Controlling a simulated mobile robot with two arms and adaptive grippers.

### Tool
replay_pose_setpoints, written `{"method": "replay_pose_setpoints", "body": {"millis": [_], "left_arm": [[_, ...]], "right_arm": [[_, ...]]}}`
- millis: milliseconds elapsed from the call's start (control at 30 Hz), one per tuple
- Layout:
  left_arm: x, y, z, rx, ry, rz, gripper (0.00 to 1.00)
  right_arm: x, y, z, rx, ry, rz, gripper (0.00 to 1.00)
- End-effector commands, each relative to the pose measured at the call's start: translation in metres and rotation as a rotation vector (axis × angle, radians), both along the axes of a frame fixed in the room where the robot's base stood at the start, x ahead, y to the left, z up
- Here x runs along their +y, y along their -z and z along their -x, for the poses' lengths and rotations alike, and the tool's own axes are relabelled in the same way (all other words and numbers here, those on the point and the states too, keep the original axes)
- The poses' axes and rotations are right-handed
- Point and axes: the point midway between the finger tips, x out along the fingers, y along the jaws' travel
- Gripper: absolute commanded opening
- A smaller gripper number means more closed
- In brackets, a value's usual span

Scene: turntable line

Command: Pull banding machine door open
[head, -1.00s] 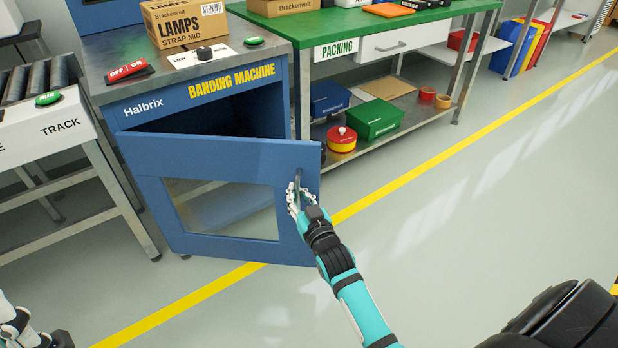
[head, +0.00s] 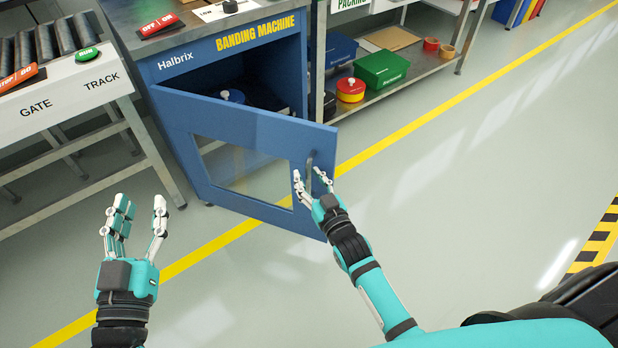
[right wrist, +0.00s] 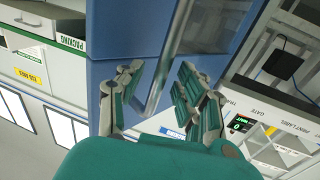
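The blue banding machine (head: 185,70) stands at upper centre in the head view. Its blue windowed door (head: 225,110) stands partly open, swung out toward me, with a dark interior behind it. The grey bar handle (head: 309,162) is near the door's right edge. My right gripper (head: 312,178) is at the handle with its fingers spread. In the right wrist view the handle bar (right wrist: 160,65) lies between the parted fingers (right wrist: 152,85); contact is unclear. My left gripper (head: 138,212) is open and empty at lower left, over the floor and apart from the door.
A conveyor table (head: 70,105) labelled gate and track stands left of the machine. A packing bench with a lower shelf (head: 400,75) stands to the right, holding boxes and a red-yellow tin (head: 350,90). The floor (head: 450,190) at right is clear.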

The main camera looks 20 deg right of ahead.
Motion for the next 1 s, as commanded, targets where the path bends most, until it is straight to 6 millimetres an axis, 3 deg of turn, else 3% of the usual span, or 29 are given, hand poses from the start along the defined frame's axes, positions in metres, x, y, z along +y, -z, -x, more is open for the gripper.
{"method": "replay_pose_setpoints", "body": {"millis": [533,1000], "left_arm": [[0.0,0.0,0.0,-0.001,0.0,-0.002,0.4],[0.0,0.0,0.0,-0.001,0.0,-0.002,0.4]], "right_arm": [[0.003,-0.001,0.006,-0.002,-0.004,-0.005,0.36],[-0.008,0.0,0.095,0.001,-0.005,-0.005,0.36]]}}
